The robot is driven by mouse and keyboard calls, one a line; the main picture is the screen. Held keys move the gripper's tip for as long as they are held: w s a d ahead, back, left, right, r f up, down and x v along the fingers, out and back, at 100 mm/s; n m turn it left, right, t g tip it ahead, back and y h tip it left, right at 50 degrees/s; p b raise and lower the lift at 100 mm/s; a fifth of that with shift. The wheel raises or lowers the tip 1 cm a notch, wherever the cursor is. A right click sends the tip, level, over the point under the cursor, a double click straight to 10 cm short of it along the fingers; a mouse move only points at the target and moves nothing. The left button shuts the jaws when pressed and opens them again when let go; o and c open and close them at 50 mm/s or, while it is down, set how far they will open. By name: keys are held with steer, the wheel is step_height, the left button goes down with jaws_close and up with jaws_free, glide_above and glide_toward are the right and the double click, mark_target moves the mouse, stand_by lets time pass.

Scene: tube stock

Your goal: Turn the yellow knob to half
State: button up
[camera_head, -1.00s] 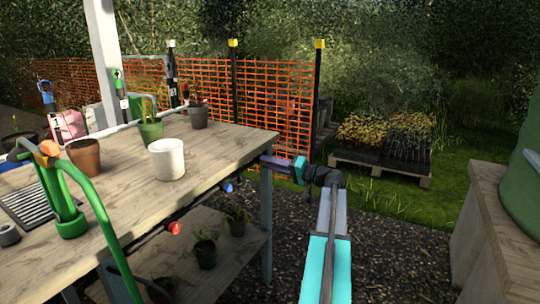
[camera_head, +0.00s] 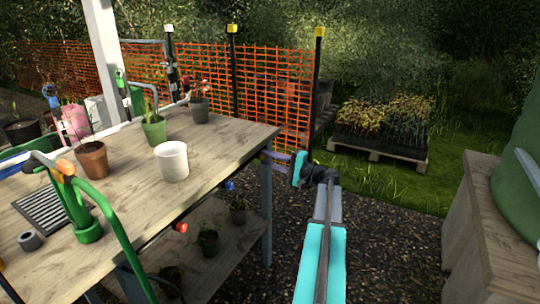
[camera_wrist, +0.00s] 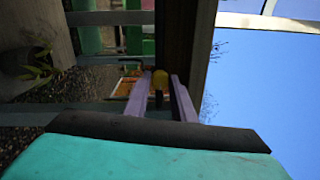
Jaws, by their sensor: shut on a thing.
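The yellow knob (camera_wrist: 159,79) shows between the two purple fingers of my gripper (camera_wrist: 159,86) in the wrist view. The fingers are shut on it, one on each side. It sits beside the dark underside edge of the bench. In the head view my gripper (camera_head: 270,157) reaches left to the bench's front edge near its far right corner. The knob is small there and cannot be told clearly from the fingertips. Its turn angle and any scale marks are not readable.
A blue knob (camera_head: 230,186) and a red knob (camera_head: 181,227) sit along the same front edge of the bench (camera_head: 225,140). A white pot (camera_head: 172,163) and other pots stand on top. A wooden cabinet (camera_head: 470,210) stands right; gravel lies between.

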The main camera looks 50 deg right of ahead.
steer(key=shift+s+f, duration=0.1)
stand_by(0.3)
steer(key=o, duration=1.1)
steer(key=shift+c, duration=0.2)
steer(key=p+v, duration=0.1)
steer(key=v, duration=1.2)
steer(key=shift+s+d, duration=0.15)
steer(key=shift+s, duration=0.25)
